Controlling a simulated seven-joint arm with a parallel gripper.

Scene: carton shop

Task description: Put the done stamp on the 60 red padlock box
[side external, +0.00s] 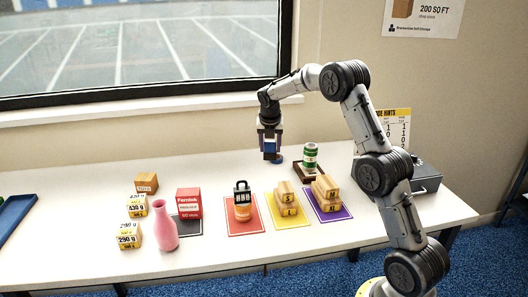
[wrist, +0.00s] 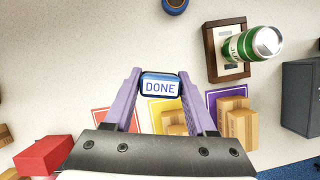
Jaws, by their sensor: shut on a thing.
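My gripper (side external: 270,138) is shut on the blue done stamp (side external: 270,147), held in the air over the back middle of the table. In the wrist view the stamp (wrist: 160,86) sits between the purple fingers, its DONE label facing the camera. The red padlock box (side external: 188,204), with a white label band and small print below, stands on a dark grey mat (side external: 187,226) to the left of my gripper. Part of the red box (wrist: 44,156) shows at the lower left of the wrist view. My gripper is well apart from it.
A pink vase (side external: 165,228) stands just left in front of the red box, beside several small cartons. Cartons sit on yellow and purple mats. A green can (side external: 310,155) stands behind on a wooden tray.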

